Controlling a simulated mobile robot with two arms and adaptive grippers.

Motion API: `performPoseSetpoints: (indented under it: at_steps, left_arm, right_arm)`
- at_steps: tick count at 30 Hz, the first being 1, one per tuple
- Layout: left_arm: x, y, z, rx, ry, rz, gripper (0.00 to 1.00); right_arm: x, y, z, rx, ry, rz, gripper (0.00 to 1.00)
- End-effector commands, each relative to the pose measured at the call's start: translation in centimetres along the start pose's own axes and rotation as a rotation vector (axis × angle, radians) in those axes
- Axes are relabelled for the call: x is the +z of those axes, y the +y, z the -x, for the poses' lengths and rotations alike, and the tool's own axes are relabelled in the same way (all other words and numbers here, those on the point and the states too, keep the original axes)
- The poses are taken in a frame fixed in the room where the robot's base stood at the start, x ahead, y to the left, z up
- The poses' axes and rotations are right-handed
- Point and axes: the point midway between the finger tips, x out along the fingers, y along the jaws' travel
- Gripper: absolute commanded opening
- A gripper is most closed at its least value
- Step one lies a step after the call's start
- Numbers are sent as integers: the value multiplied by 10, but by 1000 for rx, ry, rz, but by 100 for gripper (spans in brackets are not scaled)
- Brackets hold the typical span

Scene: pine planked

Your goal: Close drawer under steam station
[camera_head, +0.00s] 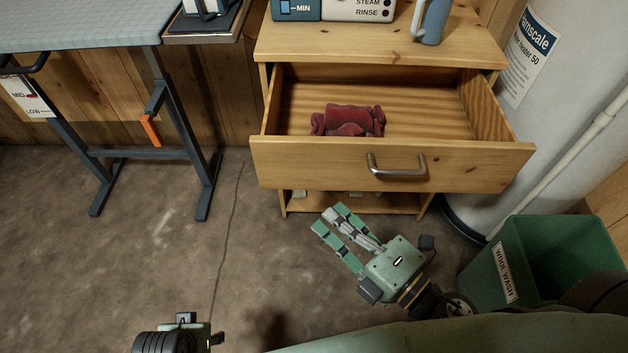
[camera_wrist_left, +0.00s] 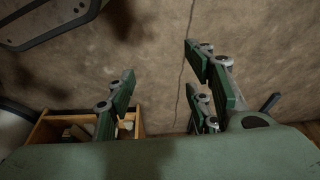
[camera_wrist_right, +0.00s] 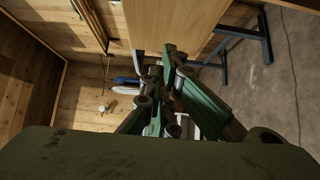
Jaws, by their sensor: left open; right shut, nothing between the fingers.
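The drawer (camera_head: 320,166) under the steam station (camera_head: 330,8) is pulled far out of its wooden cabinet (camera_head: 380,42). A metal bow handle (camera_head: 397,170) is on its front, and a folded dark red cloth (camera_head: 348,120) lies inside. My right gripper (camera_head: 328,220) is shut and empty, in front of and below the drawer front, apart from it in the head view. In the right wrist view the right fingers (camera_wrist_right: 160,85) are close together near a wooden panel. My left gripper (camera_wrist_left: 160,85) is open and empty over the floor; in the head view only its wrist shows at the bottom.
An ironing table (camera_head: 85,25) with dark legs stands at the left. The floor (camera_head: 140,240) between is clear except for a thin line.

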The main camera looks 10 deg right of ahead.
Motion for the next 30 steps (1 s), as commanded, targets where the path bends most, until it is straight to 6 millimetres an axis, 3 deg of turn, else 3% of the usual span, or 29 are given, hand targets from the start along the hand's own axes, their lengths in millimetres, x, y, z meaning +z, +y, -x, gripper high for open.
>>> performPoseSetpoints:
  at_steps: [13, 15, 21, 30]
  left_arm:
    - [35, 4, -65, 6, -41, -7, 48]
    - [40, 4, -71, 6, -45, -7, 48]
    - [48, 5, -81, 7, -50, -9, 48]
    - [49, 5, -83, 7, -50, -9, 48]
  right_arm:
    - [0, 3, -57, 2, 0, 0, 0]
    - [11, 2, -65, 2, -1, 3, 0]
    - [25, 0, -79, 1, 0, -1, 0]
    - [29, 0, -83, -1, -1, -1, 0]
